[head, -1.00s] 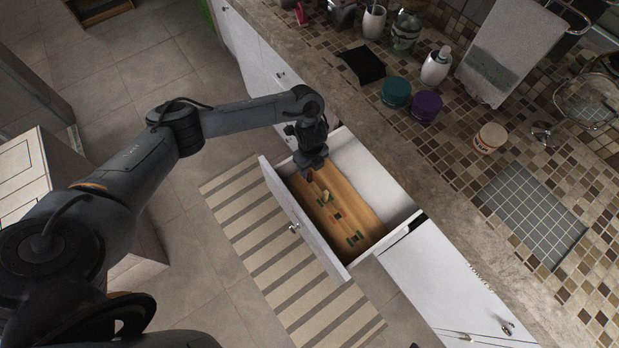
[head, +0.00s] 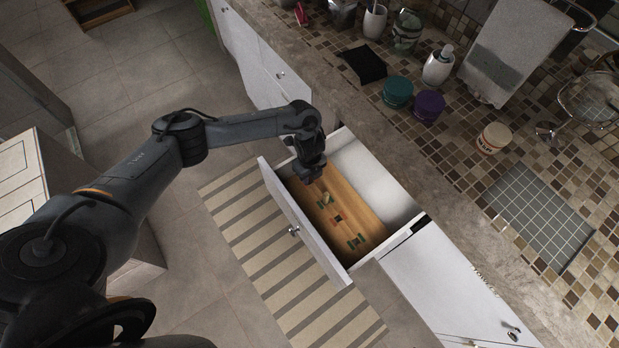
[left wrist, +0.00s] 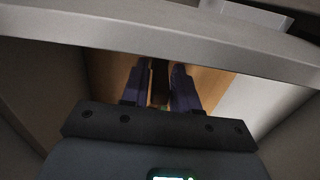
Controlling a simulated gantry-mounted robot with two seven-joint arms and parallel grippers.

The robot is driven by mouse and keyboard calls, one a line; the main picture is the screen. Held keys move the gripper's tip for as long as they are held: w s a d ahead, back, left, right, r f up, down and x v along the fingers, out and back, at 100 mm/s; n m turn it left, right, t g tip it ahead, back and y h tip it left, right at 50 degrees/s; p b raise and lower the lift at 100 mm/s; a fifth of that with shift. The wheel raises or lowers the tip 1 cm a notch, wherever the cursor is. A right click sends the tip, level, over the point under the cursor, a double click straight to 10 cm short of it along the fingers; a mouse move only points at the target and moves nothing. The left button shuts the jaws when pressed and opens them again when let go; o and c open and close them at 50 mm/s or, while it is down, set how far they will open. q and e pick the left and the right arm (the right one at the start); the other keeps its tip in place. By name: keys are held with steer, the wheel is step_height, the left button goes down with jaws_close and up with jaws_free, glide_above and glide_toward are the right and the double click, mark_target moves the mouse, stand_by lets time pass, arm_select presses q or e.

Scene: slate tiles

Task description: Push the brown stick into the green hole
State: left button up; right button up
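A wooden board (head: 352,208) lies in the open drawer. A small pale peg (head: 326,198) stands out from it, with green marks beside it. A dark square spot (head: 338,217) and another green-marked spot (head: 356,241) lie farther down the board. My left gripper (head: 308,178) points down at the board's upper left end and hides that part. In the left wrist view its two fingers (left wrist: 158,92) stand apart with a dark brown strip (left wrist: 159,78) between them. I cannot tell whether they grip it. A brown stick is not clearly visible in the head view. My right gripper is not in view.
The drawer front (head: 303,222) and white side walls (head: 370,170) surround the board. The counter (head: 440,170) edge runs above the drawer's far side. Teal (head: 397,92) and purple (head: 428,106) jars stand on the counter. The striped rug (head: 265,255) below is clear.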

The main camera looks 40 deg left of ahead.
arm_select(q)
jaws_close()
steer(key=shift+r, duration=0.1)
